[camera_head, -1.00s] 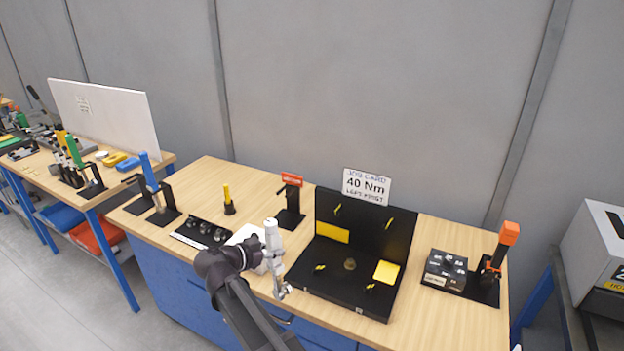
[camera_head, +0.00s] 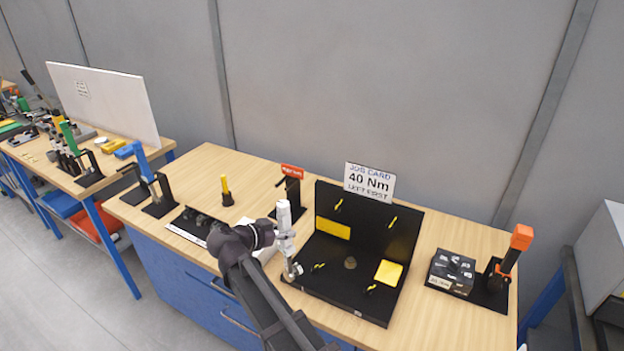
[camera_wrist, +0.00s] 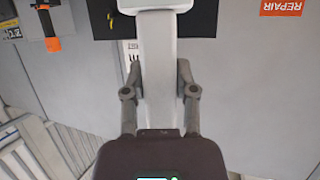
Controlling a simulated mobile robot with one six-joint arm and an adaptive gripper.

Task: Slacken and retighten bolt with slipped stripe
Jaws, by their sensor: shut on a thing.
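My gripper (camera_wrist: 161,62) is shut on an upright pale grey tool (camera_head: 284,222), whose bar also shows between the fingers in the wrist view (camera_wrist: 158,92). The tool's silver lower end (camera_head: 292,272) is at the left edge of a black L-shaped fixture (camera_head: 327,300); I cannot tell if they touch. The fixture has several small yellow marks, two on its upright plate (camera_head: 392,222) and two on its base (camera_head: 371,288). They are too small to show which stripe has slipped. A job card (camera_head: 369,182) reading 40 Nm stands behind the fixture.
A red-labelled black stand (camera_head: 291,172), reading REPAIR in the wrist view (camera_wrist: 281,7), is left of the fixture. A socket block (camera_head: 451,272) and an orange-ended tool (camera_head: 521,238) are to the right. A yellow-topped tool (camera_head: 226,188) and a blue tool (camera_head: 146,165) are to the left.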

